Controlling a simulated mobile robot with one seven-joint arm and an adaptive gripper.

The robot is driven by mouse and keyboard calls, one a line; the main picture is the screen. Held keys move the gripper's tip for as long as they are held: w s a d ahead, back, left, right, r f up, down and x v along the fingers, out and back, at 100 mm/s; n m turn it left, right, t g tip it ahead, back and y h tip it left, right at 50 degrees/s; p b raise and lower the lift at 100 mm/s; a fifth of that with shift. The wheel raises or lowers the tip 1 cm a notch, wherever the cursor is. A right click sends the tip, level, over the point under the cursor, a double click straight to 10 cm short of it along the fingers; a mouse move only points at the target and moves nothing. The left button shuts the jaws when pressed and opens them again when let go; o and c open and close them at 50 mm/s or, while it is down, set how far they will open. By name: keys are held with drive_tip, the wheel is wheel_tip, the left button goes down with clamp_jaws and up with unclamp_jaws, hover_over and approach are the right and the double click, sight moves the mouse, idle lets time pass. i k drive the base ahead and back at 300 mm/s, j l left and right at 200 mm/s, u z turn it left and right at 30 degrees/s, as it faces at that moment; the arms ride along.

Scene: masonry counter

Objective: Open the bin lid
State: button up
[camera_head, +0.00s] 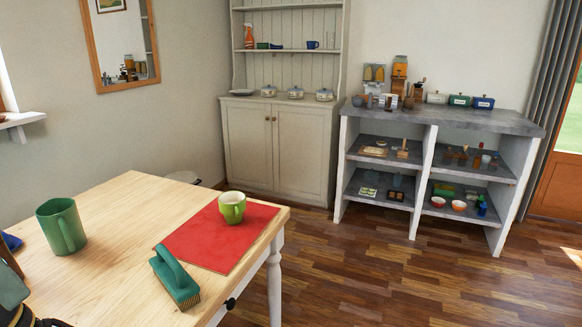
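No bin can be made out with certainty. A pale rounded object (184,177) shows just behind the far edge of the wooden table (120,215), left of the cream cabinet. Most of it is hidden by the table, so I cannot tell whether it is a bin or a lid. My gripper cannot be made out in this view.
The table holds a green mug (62,227), a red mat (215,238), a green cup (232,207) and a teal brush (175,277). Dark cut-off shapes at lower left are unclear. A cream cabinet (272,150) and masonry counter (450,119) stand behind. Wooden floor (400,275) is clear at right.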

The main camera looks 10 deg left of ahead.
sight(187, 177)
drive_tip(key=i+l+z, duration=0.35)
drive_tip(key=i, duration=0.4)
drive_tip(key=i+l+z, duration=0.15)
drive_tip(key=i, duration=0.25)
drive_tip(key=i+l, duration=0.1)
drive_tip(key=i, duration=0.65)
drive_tip(key=i+l+u, duration=0.1)
drive_tip(key=i, duration=0.65)
drive_tip(key=i+u, duration=0.65)
drive_tip(key=u, duration=0.15)
drive_tip(key=i+l+u, duration=0.1)
drive_tip(key=i+u, duration=0.5)
drive_tip(key=u, duration=0.2)
drive_tip(key=i+u, duration=0.2)
drive_tip(key=u, duration=0.15)
drive_tip(key=i+l+u, duration=0.15)
drive_tip(key=u, duration=0.25)
drive_tip(key=i+l, duration=0.2)
drive_tip(key=i+l+u, duration=0.3)
drive_tip(key=i+l, duration=0.6)
drive_tip(key=i+j+u, duration=0.15)
drive_tip(key=i+j, duration=0.55)
